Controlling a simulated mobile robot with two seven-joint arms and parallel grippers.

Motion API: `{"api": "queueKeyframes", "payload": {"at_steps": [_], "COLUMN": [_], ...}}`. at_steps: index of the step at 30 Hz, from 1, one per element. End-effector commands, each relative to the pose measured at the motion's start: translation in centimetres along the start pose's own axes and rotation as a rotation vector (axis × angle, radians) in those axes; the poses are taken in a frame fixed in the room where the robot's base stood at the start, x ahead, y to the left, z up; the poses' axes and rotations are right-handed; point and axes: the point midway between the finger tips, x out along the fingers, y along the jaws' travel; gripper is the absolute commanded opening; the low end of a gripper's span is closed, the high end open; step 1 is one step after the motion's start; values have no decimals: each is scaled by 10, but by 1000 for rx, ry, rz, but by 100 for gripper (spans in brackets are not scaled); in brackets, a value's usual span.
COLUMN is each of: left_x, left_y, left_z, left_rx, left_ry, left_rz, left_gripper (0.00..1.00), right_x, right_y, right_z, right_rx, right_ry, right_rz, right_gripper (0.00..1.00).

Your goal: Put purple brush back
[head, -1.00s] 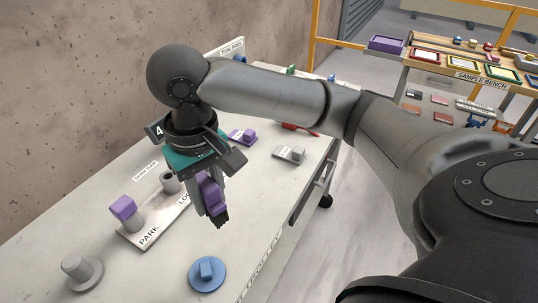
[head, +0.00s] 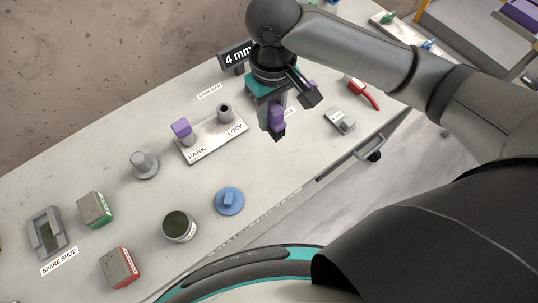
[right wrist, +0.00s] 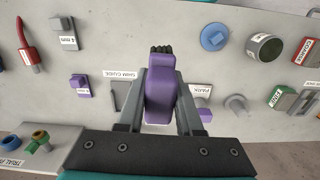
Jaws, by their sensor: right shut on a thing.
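My right gripper (head: 278,128) is shut on the purple brush (head: 276,116) and holds it above the bench, to the right of the PARK/LOCK plate. In the right wrist view the brush (right wrist: 160,88) sits between the two fingers, with its dark bristles (right wrist: 161,49) pointing away from the gripper. The PARK/LOCK plate (head: 205,143) has a purple-topped peg (head: 182,128) at PARK and a bare grey peg (head: 225,113) at LOCK. Whether the brush has a marked place on the bench cannot be told. My left gripper is not in view.
A grey peg (head: 144,164), a blue disc (head: 229,201), a dark-topped jar (head: 180,227), a green block (head: 95,210) and a red block (head: 121,268) stand to the left. A grey block (head: 340,121) and a red-handled tool (head: 364,92) lie to the right. The front middle is clear.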

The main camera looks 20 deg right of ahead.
Motion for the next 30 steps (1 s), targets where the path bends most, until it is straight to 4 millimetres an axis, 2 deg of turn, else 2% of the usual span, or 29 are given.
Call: {"api": "queueKeyframes", "payload": {"at_steps": [1,3,8,11,22,25,30], "left_x": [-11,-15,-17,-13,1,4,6], "left_y": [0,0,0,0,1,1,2], "left_z": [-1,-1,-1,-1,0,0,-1], "left_rx": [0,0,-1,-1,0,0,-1], "left_ry": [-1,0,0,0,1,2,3], "left_rz": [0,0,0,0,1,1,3], "left_gripper": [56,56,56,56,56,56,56], "right_x": [-6,-6,3,24,122,140,154], "right_y": [-3,-5,-6,-6,-6,-6,-6], "right_z": [0,0,1,2,1,1,0], "right_rx": [-12,-25,-38,-38,-37,-39,-39], "right_ry": [-1,-1,-3,-6,-3,-2,0], "right_rz": [-1,0,2,2,4,3,2], "right_gripper": [0,0,0,0,0,0,0]}}
